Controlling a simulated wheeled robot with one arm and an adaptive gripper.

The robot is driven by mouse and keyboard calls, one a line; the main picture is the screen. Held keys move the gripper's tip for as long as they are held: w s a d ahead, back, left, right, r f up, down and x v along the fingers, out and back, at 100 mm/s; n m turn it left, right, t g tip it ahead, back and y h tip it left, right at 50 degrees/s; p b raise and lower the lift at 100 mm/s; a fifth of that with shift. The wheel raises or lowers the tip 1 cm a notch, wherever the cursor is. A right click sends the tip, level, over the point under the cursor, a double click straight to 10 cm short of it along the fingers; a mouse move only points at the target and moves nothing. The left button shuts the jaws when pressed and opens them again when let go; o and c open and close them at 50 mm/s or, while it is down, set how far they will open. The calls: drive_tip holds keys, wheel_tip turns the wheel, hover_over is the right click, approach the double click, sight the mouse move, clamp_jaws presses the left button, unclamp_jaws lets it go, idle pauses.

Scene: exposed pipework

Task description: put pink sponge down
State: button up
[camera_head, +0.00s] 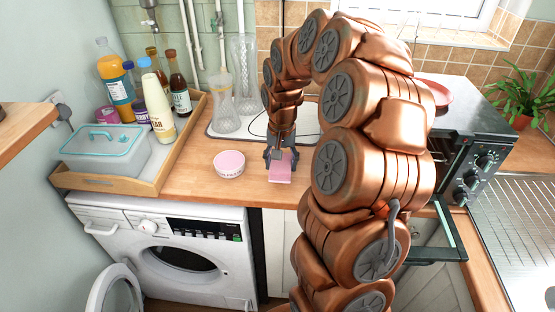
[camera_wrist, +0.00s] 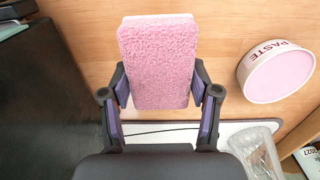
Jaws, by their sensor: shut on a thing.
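The pink sponge (camera_wrist: 158,62) is a rectangular block with a rough pink face and a paler far edge. In the wrist view my gripper (camera_wrist: 160,95) is shut on it, with one finger pressed on each long side. In the head view the sponge (camera_head: 280,172) is over the wooden worktop near its front edge, below my gripper (camera_head: 279,155). I cannot tell whether the sponge touches the worktop.
A round tub (camera_head: 229,163) marked "PASTE" stands left of the sponge. Glass vases (camera_head: 222,105) stand behind on a white tray. A wooden tray (camera_head: 110,185) with bottles is at left. An oven (camera_head: 470,130) with its door open is at right. Worktop between the tub and wooden tray is clear.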

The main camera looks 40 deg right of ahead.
sight(278, 163)
drive_tip(key=w, duration=0.1)
drive_tip(key=w+d, duration=0.1)
drive_tip(key=w+p, duration=0.1)
drive_tip(key=shift+w+d+f, duration=0.2)
drive_tip(key=shift+w+d, duration=0.1)
drive_tip(key=shift+w, duration=0.05)
drive_tip(key=shift+f+p, duration=0.95)
drive_tip(key=shift+f, duration=0.8)
drive_tip(key=shift+f, duration=0.1)
drive_tip(key=shift+f, duration=0.15)
drive_tip(key=o, duration=1)
